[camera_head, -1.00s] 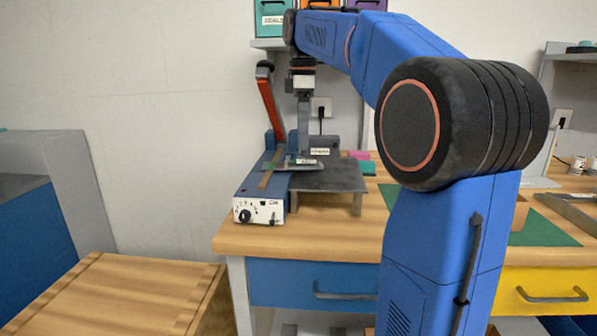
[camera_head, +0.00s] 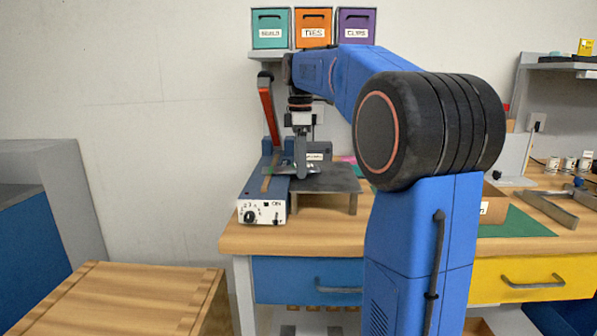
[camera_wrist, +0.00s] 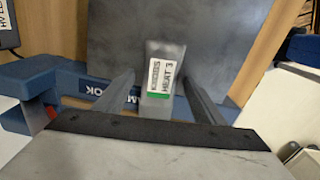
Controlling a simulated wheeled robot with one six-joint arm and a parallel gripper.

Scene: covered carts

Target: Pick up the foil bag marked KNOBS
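The grey foil bag (camera_wrist: 164,62) lies on the dark plate in the wrist view, with a white label reading HEAT 3, a smaller word that is hard to read, and a green stripe. My gripper (camera_wrist: 160,98) is open, with one finger on each side of the bag's near end and a visible gap on both sides. In the head view my gripper (camera_head: 302,170) points down over the blue heat sealer (camera_head: 263,187) and its dark plate (camera_head: 334,181). The bag is small and partly hidden there.
The sealer's raised red lever (camera_head: 268,110) stands left of my gripper. Teal (camera_head: 270,28), orange (camera_head: 313,28) and purple (camera_head: 356,27) bins sit on a shelf above. The wooden workbench (camera_head: 290,238) has drawers; a wooden top (camera_head: 120,300) stands at lower left.

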